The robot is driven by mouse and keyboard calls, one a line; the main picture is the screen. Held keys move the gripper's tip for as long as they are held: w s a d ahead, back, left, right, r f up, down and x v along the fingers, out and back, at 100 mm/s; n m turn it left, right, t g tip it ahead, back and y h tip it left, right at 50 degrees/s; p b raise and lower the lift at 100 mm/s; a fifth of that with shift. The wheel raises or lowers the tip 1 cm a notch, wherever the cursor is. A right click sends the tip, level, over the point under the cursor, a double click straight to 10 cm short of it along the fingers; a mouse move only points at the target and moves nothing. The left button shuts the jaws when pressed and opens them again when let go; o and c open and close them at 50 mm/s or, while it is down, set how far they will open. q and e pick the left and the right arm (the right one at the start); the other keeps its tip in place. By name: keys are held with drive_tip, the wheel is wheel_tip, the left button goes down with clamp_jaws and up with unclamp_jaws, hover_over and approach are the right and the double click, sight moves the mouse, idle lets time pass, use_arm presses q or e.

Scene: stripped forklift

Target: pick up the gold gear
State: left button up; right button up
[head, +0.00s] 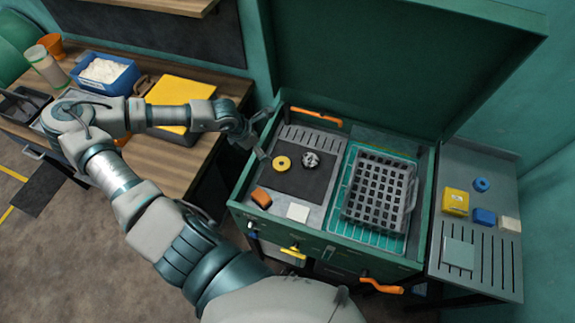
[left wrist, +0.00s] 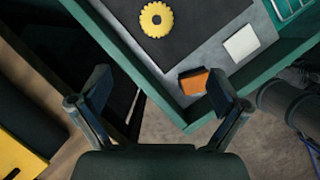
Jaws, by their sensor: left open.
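The gold gear (head: 281,162) is a yellow toothed ring with a dark centre hole. It lies flat on a black mat inside the green machine box, left of a grey gear (head: 311,159). My left gripper (head: 264,134) is at the box's left edge, open and empty, apart from the gold gear. In the left wrist view the gold gear (left wrist: 156,19) shows whole near the top. The open fingers of my left gripper (left wrist: 165,85) are below it in that picture. My right gripper does not show in either view.
An orange block (head: 261,197) and a white square (head: 297,212) lie near the box's front rim. A grey basket (head: 379,190) sits on the right, and the green lid (head: 385,65) stands open behind. A wooden table (head: 160,160) stands left.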

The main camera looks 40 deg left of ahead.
use_arm(q)
approach(281, 163)
drive_tip(key=x, duration=0.3)
drive_tip(key=shift+s+f+p, duration=0.25)
drive_tip(key=shift+s+p, duration=0.05)
drive_tip(key=shift+w+d+f, duration=0.2)
drive_tip(key=shift+d+f, duration=0.15)
drive_tip(key=shift+f, duration=0.05)
drive_tip(key=x, duration=0.2)
drive_tip(key=p+x, duration=0.1)
drive_tip(key=x, duration=0.1)
drive_tip(key=shift+w+a+f, duration=0.1)
drive_tip(key=shift+w+f, duration=0.1)
drive_tip(key=shift+w, duration=0.15)
drive_tip(key=shift+a+f, duration=0.1)
drive_tip(key=shift+f, duration=0.15)
drive_tip(key=shift+c, duration=1.4)
drive_tip(key=c, duration=0.4)
drive_tip(key=shift+d, duration=0.25)
drive_tip(key=c, duration=1.2)
drive_tip(key=shift+a+r, duration=0.1)
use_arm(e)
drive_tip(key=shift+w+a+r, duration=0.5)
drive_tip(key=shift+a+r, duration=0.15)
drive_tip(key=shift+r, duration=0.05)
